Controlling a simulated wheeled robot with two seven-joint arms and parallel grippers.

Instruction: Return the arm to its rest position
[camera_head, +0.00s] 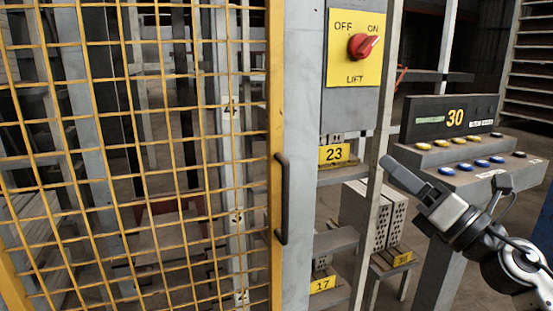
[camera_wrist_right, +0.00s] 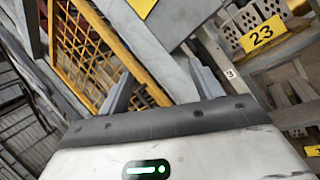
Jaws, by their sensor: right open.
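My right gripper (camera_head: 405,178) is raised at the right of the head view, in front of the control console. Its grey fingers point up and to the left. In the right wrist view the two fingers stand apart with nothing between them, so it is open and empty. It appears clear of the things around it, though the exact gap to the console cannot be told. My left arm and gripper are not in view.
A yellow mesh gate (camera_head: 275,95) with a black handle (camera_head: 282,200) fills the left. A yellow switch panel (camera_head: 345,75) has a red knob (camera_head: 362,46) turned toward ON. The console (camera_head: 440,157) shows 30. Hollow bricks (camera_head: 389,222) stand on racks behind.

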